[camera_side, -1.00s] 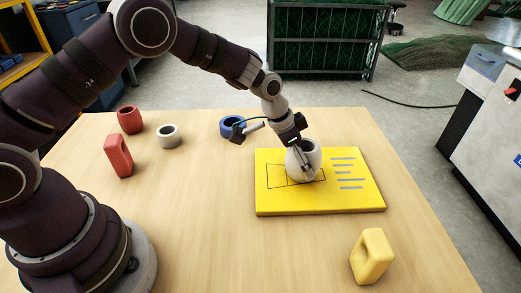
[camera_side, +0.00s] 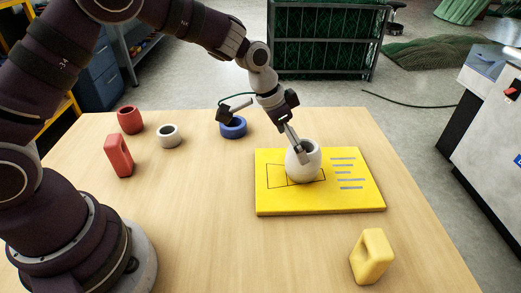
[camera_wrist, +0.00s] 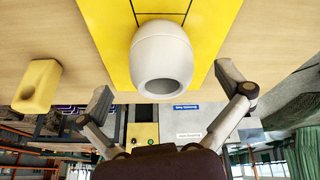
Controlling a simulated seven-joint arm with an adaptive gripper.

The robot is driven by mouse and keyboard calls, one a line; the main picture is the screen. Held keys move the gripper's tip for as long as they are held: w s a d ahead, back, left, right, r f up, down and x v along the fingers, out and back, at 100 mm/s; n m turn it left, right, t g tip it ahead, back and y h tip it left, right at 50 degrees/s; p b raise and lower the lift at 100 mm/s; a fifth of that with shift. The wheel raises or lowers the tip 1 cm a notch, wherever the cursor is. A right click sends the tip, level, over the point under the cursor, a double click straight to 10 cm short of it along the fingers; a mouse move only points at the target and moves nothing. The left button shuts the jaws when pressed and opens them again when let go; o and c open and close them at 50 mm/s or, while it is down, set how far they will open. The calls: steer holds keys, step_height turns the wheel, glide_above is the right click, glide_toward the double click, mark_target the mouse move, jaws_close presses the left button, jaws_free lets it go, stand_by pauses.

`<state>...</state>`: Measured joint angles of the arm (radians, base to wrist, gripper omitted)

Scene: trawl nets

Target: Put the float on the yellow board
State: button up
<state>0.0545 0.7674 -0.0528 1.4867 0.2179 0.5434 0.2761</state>
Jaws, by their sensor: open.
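The white float (camera_side: 304,162), rounded with a wide hole in its top, stands upright on the yellow board (camera_side: 275,203). It sits over the board's drawn outline, left of the printed lines. My gripper (camera_side: 298,152) is at the float's upper left in the side view. In the wrist view the float (camera_wrist: 160,50) sits ahead of the two spread fingers, and neither finger touches it there. My gripper (camera_wrist: 166,92) is open and empty. The yellow board (camera_wrist: 106,35) also shows behind the float in the wrist view.
A yellow handled block (camera_side: 372,257) stands at the table's front right. A red handled block (camera_side: 119,156), a red ring (camera_side: 130,120), a white ring (camera_side: 168,136) and a blue ring (camera_side: 233,127) stand at the back left. The table's middle left is clear.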

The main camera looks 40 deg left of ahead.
steer(key=s+a+r+n+t+y, duration=0.1)
steer(key=s+a+r+n+y, duration=0.3)
steer(key=s+r, duration=0.75)
steer(key=s+a+r+n+t+h, duration=0.1)
steer(key=s+a, duration=0.3)
steer(key=s, duration=0.4)
steer(key=shift+s+a+r+n, duration=0.15)
steer(key=shift+a+r+n, duration=0.1)
steer(key=shift+n, duration=0.15)
